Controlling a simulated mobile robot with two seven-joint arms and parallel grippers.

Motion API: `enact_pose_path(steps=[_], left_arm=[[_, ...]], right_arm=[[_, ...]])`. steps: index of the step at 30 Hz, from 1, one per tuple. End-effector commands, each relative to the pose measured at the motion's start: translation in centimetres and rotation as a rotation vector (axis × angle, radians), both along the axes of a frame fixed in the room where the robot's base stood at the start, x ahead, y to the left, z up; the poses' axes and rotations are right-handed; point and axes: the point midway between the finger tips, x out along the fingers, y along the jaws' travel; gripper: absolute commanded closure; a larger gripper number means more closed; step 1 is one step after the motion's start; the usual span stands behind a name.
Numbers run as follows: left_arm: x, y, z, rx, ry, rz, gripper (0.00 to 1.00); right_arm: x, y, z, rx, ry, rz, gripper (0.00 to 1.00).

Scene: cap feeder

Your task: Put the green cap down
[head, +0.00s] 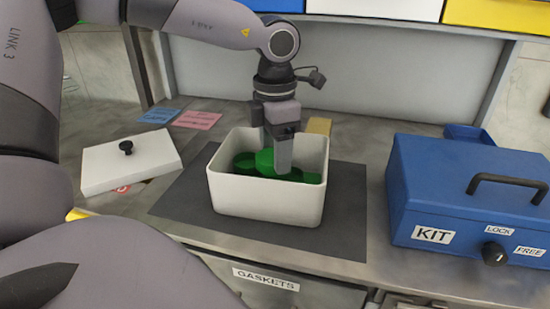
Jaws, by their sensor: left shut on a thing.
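My left gripper (278,158) points straight down into a white open bin (266,201). It is shut on a green cap (264,160) between its fingers, at about the height of the bin's rim. More green caps (312,178) lie in the bin below and around it. The bin's front wall hides the lower part of its contents. My right gripper is not in view.
The bin stands on a dark mat (345,210). A white lid (130,165) with a black knob lies to the left. A blue KIT box (450,185) stands to the right. Pink and blue cards (197,120) lie behind. Bare mat shows around the bin.

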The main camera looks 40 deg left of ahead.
Motion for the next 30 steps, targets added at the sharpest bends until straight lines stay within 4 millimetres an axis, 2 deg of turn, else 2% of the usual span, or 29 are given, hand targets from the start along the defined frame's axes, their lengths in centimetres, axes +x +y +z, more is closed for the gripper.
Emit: enact_pose_path(steps=[3, 14, 15, 17, 18, 26, 30], left_arm=[[-0.1, 0.0, -1.8, -0.001, 0.004, -0.001, 0.67], [0.0, 0.0, -2.4, 0.0, 0.001, 0.0, 0.67], [0.0, 0.0, -2.4, 0.0, 0.001, 0.0, 0.36], [0.0, 0.0, -2.2, 0.0, 0.001, 0.0, 0.16], [0.0, 0.0, -2.2, 0.0, 0.001, 0.0, 0.14], [0.0, 0.0, -2.1, 0.0, 0.001, 0.0, 0.14], [0.0, 0.0, -1.5, 0.0, 0.0, 0.0, 0.14]], right_arm=[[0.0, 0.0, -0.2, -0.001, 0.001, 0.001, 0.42], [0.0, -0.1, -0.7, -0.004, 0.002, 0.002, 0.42], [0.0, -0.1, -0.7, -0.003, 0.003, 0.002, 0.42], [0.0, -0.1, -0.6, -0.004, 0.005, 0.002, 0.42], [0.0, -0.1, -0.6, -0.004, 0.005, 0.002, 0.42], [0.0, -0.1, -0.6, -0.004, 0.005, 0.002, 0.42], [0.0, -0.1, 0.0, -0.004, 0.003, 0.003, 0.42]])
